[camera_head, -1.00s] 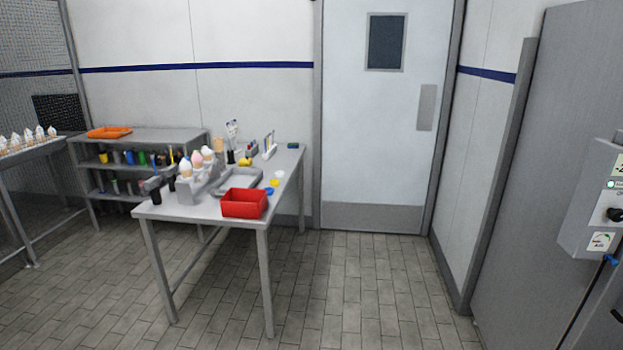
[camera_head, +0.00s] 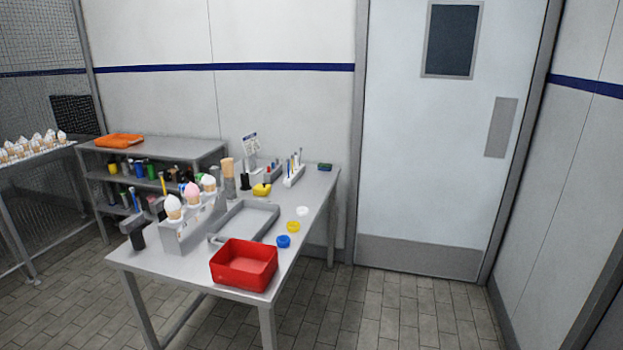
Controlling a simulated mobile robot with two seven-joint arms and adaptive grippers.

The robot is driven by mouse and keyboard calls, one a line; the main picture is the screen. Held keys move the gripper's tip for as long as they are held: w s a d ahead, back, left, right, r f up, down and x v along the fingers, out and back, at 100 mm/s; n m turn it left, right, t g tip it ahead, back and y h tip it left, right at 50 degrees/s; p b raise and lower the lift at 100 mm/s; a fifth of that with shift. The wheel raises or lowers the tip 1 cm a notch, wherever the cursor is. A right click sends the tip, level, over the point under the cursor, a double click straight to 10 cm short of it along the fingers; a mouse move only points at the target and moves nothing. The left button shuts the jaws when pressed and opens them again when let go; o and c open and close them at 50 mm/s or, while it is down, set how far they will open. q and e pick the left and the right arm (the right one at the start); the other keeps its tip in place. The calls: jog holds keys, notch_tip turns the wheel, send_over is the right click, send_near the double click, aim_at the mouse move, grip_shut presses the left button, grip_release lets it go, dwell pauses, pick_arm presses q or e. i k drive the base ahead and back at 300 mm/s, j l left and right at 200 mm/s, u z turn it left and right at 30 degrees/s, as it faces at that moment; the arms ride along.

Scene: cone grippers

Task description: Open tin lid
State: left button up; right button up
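No tin with a lid can be made out for certain. A red open box (camera_head: 244,268) stands at the front corner of the metal table (camera_head: 165,268). A blue round piece (camera_head: 283,241), a yellow one (camera_head: 293,227) and a white one (camera_head: 302,211) lie in a row along the table's right side; they could be lids or small tins, too small to tell. A yellow object (camera_head: 262,190) sits farther back. Neither of my grippers shows in the head view.
A grey tray (camera_head: 245,222) and a cone holder (camera_head: 187,230) with ice cream cones stand on the table. A shelf unit (camera_head: 150,147) with an orange tray (camera_head: 119,141) is behind at left. The tiled floor right of the table is clear, up to a closed door (camera_head: 440,150).

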aim_at(263, 187)
jog(key=i+l+u, duration=0.15)
jog(key=i+u, duration=0.15)
jog(key=i, duration=0.15)
jog(key=i+l+u, duration=0.35)
jog(key=i+l, duration=0.55)
jog(key=u, duration=0.05)
